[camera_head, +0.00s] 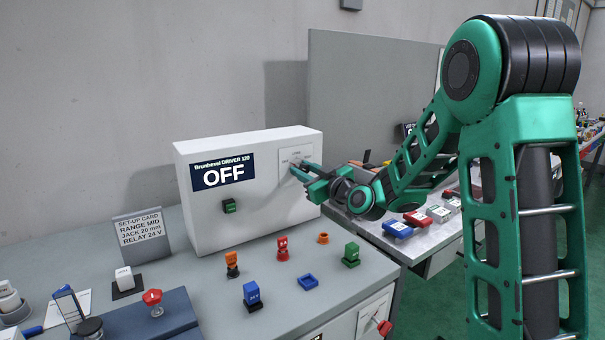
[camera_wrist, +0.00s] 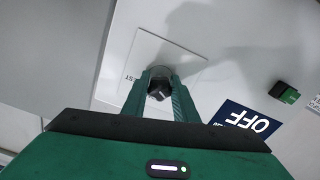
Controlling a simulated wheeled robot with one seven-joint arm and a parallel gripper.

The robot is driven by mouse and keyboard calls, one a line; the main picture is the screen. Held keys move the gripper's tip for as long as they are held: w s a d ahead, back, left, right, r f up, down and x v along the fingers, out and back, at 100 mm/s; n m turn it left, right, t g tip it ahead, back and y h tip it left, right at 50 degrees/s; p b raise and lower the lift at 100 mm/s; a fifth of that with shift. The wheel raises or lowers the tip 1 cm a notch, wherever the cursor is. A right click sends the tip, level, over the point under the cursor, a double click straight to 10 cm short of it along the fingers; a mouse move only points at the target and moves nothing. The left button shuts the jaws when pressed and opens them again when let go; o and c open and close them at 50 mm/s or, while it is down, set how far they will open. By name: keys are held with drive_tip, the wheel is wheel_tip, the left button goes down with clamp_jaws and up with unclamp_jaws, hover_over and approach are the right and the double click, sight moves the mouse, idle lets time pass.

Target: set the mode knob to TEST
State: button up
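The mode knob (camera_wrist: 158,88) is dark and sits on a light square plate (camera_wrist: 178,45) on the front of the white machine box (camera_head: 255,195). In the wrist view my gripper (camera_wrist: 160,84) has one finger on each side of the knob, and the knob fills the gap between them. The fingers hide part of the knob and most of the plate's lettering, so its pointer direction cannot be read. In the head view my gripper (camera_head: 298,170) reaches the plate from the right and covers the knob. The display (camera_head: 223,172) reads OFF.
A green button (camera_head: 229,206) is on the box's front, left of the plate. A set-up card (camera_head: 141,230) stands left of the box. Orange, red, blue and green parts, including a blue block (camera_head: 252,295), stand on the bench in front. A grey partition (camera_head: 365,100) rises behind.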

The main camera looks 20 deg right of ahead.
drive_tip(key=shift+m, duration=0.3)
drive_tip(key=m, duration=0.9)
drive_tip(key=shift+m, duration=0.4)
drive_tip(key=m, duration=0.3)
drive_tip(key=shift+m, duration=0.3)
drive_tip(key=m, duration=0.5)
drive_tip(key=shift+d+f+m, duration=0.1)
drive_tip(key=shift+f+m, duration=0.05)
drive_tip(key=shift+m, duration=2.35)
drive_tip(key=o, duration=1.1)
drive_tip(key=shift+d, duration=0.1)
drive_tip(key=shift+c, duration=0.2)
drive_tip(key=shift+a, duration=0.2)
